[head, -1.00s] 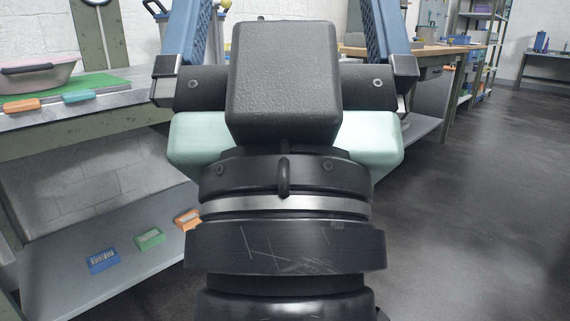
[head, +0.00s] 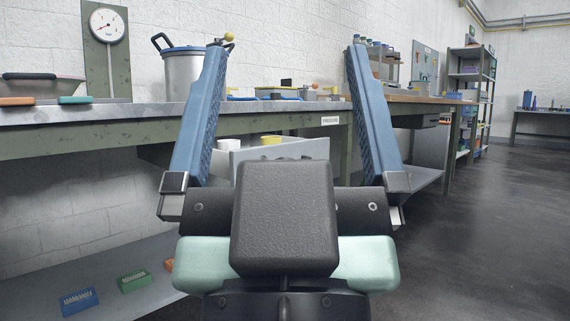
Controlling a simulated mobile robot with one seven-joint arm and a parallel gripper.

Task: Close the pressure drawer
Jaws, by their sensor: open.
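The pressure drawer (head: 308,149) is a grey drawer standing open below the bench top, near the PRESSURE label (head: 330,121). White and yellow items (head: 270,140) show inside it. My gripper (head: 286,50) has two blue fingers spread wide apart with nothing between them. In the picture the drawer shows between the fingers, beyond the dark gripper body. That body hides the lower part of the drawer, and I cannot tell whether a finger touches it.
A steel pot (head: 183,75) and a pressure gauge (head: 105,27) stand on the left bench. Colored boxes, one blue (head: 78,301) and one green (head: 133,281), lie on the lower shelf. Shelving (head: 470,85) stands at the back right. Open floor (head: 490,230) lies to the right.

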